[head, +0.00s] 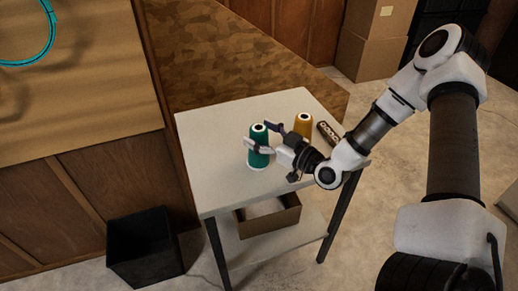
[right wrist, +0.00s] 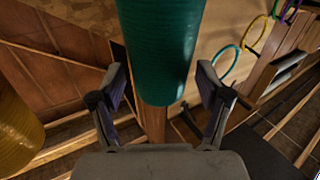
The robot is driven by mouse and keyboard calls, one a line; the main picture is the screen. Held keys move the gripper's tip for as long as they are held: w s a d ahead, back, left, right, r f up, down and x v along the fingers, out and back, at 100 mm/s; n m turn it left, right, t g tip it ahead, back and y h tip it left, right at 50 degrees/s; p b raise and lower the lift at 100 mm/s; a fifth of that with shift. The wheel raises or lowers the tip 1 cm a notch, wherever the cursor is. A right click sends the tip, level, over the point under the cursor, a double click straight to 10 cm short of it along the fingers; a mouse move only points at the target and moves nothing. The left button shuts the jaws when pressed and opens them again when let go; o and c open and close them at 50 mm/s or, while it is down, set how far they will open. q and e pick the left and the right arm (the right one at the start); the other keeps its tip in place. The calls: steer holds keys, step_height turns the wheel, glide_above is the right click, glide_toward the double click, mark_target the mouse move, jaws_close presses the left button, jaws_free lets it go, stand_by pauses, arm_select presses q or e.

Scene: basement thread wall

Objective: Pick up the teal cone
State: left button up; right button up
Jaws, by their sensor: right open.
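The teal cone (head: 259,148) stands upright on the small white table in the head view. It has a pale top with a dark hole and a pale base. My right gripper (head: 257,136) is at the cone, with one finger across its front and the other behind its right side. In the right wrist view the teal cone (right wrist: 158,50) is large at the top middle, and my open right gripper (right wrist: 160,92) has one finger on each side of it. Gaps show between the fingers and the cone. My left gripper is in neither view.
An orange cone (head: 303,125) stands right of the teal one, close to my right gripper. A dark patterned object (head: 328,134) lies near the table's (head: 215,183) right edge. A cardboard box (head: 268,221) sits on the lower shelf. A black bin (head: 143,250) stands on the floor.

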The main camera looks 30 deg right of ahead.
jaws_close()
